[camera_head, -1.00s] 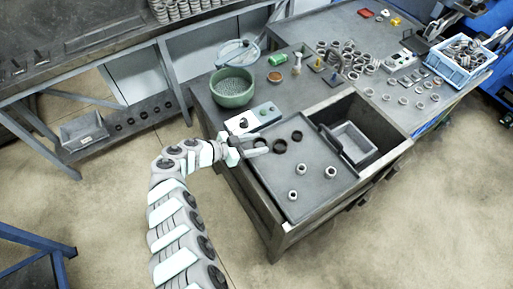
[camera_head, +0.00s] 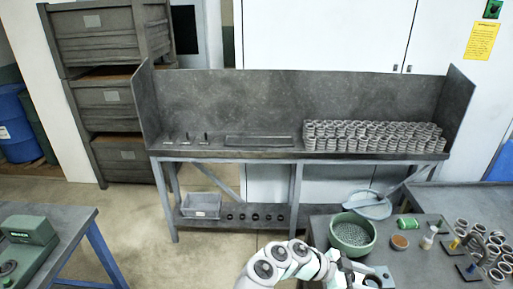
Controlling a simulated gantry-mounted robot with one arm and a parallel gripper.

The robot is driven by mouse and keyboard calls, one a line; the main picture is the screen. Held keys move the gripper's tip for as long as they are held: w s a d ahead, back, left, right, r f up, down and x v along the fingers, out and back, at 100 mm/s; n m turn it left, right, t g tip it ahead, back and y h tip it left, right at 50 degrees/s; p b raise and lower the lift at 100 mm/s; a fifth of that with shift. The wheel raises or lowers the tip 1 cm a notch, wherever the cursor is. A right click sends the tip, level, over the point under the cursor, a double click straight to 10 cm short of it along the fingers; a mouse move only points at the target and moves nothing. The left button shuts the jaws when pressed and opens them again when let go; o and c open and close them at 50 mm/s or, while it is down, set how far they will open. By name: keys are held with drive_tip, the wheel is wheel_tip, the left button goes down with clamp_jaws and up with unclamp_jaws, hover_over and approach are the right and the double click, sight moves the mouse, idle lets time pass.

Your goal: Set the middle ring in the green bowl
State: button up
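The green bowl (camera_head: 335,238) stands on the workbench at the lower right and holds a mass of small grey pieces. My gripper (camera_head: 366,276) is at the bottom edge of the view, just in front of the bowl and apart from its inside. Its fingers are small and partly cut off, so I cannot tell whether they are open or hold a ring. The tray area where dark rings lay earlier is out of view now, so I cannot see the middle ring for certain.
A round pale blue lid-like part (camera_head: 367,206) is behind the bowl. A green object (camera_head: 408,223), a brown-filled dish (camera_head: 399,242) and several metal rings (camera_head: 495,240) are to its right. A rear bench holds many stacked rings (camera_head: 375,137).

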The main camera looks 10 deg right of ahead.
drive_tip(key=w+d+r+n+t, duration=0.1)
drive_tip(key=w+r+n+t, duration=0.4)
drive_tip(key=w, duration=0.5)
drive_tip(key=w+a+f+n+t+y, duration=0.2)
drive_tip(key=w+a+n+t, duration=0.4)
drive_tip(key=a, duration=0.3)
drive_tip(key=s+a+f+n+t+y, duration=0.1)
drive_tip(key=a+f+n+t+y, duration=0.15)
drive_tip(key=a, duration=0.45)
drive_tip(key=s+a+f+n+t+y, duration=0.1)
drive_tip(key=a+f+n+t+y, duration=0.15)
drive_tip(key=a, duration=0.55)
drive_tip(key=s+a+f+n+t+y, duration=0.1)
drive_tip(key=s+a+n+y, duration=0.25)
drive_tip(key=a, duration=0.45)
drive_tip(key=s+a+f+n+y, duration=0.2)
drive_tip(key=s+a+y, duration=0.15)
drive_tip(key=a, duration=0.45)
wheel_tip(320, 180, up, 16)
drive_tip(key=h+p, duration=0.1)
drive_tip(key=p, duration=1.5)
drive_tip(key=s+f, duration=0.4)
drive_tip(key=s, duration=0.6)
drive_tip(key=shift+s+d, duration=0.2)
drive_tip(key=shift+d, duration=0.15)
drive_tip(key=shift+m, duration=0.25)
